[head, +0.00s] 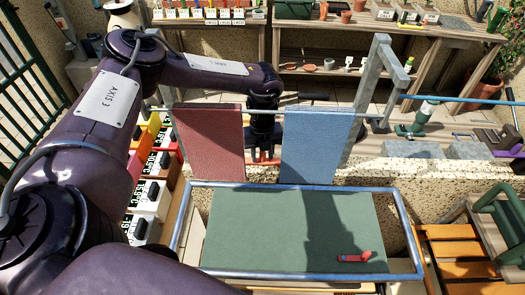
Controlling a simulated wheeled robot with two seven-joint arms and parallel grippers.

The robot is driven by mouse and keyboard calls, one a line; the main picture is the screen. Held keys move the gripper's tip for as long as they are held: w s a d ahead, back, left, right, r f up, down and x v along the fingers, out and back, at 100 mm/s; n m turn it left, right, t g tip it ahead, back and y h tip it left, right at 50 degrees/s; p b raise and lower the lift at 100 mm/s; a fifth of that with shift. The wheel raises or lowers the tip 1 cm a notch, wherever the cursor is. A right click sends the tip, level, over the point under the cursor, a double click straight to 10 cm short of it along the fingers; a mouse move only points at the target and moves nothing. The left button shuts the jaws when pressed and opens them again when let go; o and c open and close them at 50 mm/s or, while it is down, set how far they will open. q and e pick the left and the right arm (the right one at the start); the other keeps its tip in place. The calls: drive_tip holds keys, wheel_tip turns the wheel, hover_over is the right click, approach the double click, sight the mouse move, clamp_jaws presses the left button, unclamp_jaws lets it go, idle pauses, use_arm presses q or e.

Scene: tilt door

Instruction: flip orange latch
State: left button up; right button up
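A small red-orange latch (354,258) lies on the lower right part of the green panel (250,225), which sits in a blue-grey metal frame. My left gripper (264,152) points down in the gap between a red panel (212,145) and a blue panel (315,145). It is behind and to the left of the latch, well apart from it. A small red-orange piece shows at its fingertips; I cannot tell what it is or whether the fingers hold it. My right gripper is not in view.
The red and blue panels hang from a thin horizontal bar (345,112) held by a grey metal post (372,80). A stone ledge (400,175) runs behind the frame. Coloured boxes (150,195) stand at left, a wooden slatted seat (460,255) at right.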

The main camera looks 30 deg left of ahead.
use_arm(q)
clamp_jaws()
idle(0.4)
